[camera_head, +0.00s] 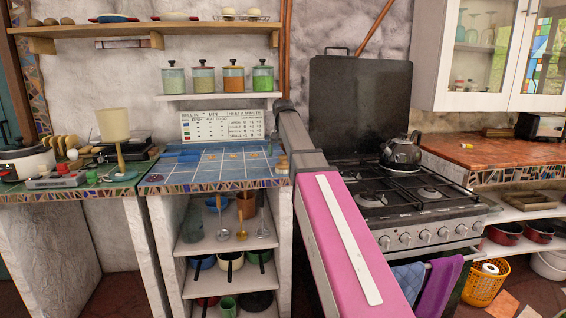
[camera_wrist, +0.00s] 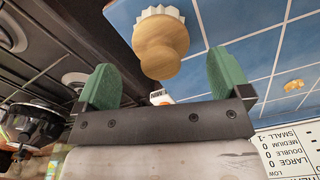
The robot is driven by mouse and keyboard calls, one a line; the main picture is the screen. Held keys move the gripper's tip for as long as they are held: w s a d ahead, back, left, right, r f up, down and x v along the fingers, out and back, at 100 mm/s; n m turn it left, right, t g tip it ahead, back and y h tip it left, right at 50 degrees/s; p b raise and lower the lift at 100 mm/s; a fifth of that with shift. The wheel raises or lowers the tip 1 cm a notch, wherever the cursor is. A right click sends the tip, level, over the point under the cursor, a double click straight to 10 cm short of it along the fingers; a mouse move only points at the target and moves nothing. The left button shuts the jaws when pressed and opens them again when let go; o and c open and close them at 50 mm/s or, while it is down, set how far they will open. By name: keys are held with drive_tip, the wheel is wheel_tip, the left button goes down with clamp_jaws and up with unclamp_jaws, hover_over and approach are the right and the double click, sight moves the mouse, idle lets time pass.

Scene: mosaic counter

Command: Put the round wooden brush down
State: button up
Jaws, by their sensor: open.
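The round wooden brush (camera_wrist: 161,47) shows in the wrist view, with a pale turned knob and white bristles at its far end. It appears to be on the blue tiled counter (camera_wrist: 235,20), standing free of both fingers. In the head view the brush (camera_head: 282,163) is small at the counter's right edge, beside my arm. My gripper (camera_wrist: 163,72) is open, with a green finger on either side of the knob's near end and gaps between. In the head view my arm hides most of my gripper.
The black stove (camera_head: 420,207) with a kettle (camera_head: 401,153) stands right of the tiled counter. A printed chart (camera_head: 222,126) leans at the wall behind. Canisters (camera_head: 233,79) line the shelf above. The middle of the blue tiles is largely clear. A beige lamp (camera_head: 113,125) stands left.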

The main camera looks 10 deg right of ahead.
sight(283, 155)
wheel_tip(283, 155, up, 7)
drive_tip(key=shift+r, duration=0.1)
idle(0.5)
